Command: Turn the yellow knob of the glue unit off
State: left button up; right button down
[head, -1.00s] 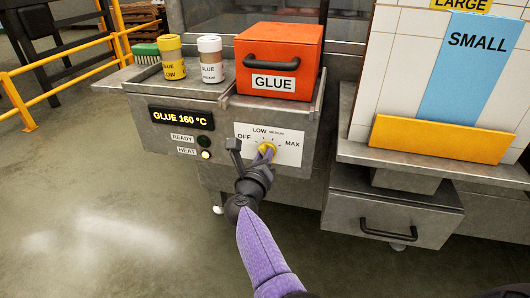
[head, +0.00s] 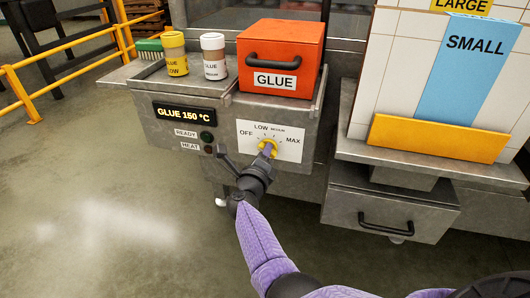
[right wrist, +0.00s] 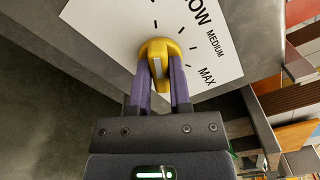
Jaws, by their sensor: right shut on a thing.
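The yellow knob (head: 268,148) sits on a white dial plate (head: 289,150) marked OFF, LOW, MEDIUM and MAX, on the front of the grey glue unit (head: 165,133). My right gripper (head: 265,155) is at the knob. In the right wrist view its two purple fingers (right wrist: 160,95) lie on either side of the yellow knob (right wrist: 160,48), shut on it. A pale line shows on the knob; which mark it points to I cannot tell. The display (head: 185,114) reads GLUE 150 °C. The READY lamp (head: 207,136) and HEAT lamp (head: 209,149) look dark. My left gripper is not in view.
An orange-red GLUE box (head: 280,60), a yellow bottle (head: 174,53) and a white, brown-banded bottle (head: 214,56) stand on the unit. A drawer (head: 385,205) with a black handle is to the right. Yellow railing (head: 60,60) is at the left. Open floor lies in front.

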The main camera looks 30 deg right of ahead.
dwell(0.3)
jog(key=c, duration=0.6)
grip_release()
jog(key=shift+c, duration=0.2)
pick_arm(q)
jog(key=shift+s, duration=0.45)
pick_arm(e)
jog(key=shift+o, duration=0.4)
pick_arm(q)
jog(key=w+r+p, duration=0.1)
jog(key=p, duration=0.1)
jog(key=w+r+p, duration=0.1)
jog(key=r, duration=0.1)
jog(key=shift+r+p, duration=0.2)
jog(key=shift+p, duration=0.15)
pick_arm(e)
jog(key=v, duration=1)
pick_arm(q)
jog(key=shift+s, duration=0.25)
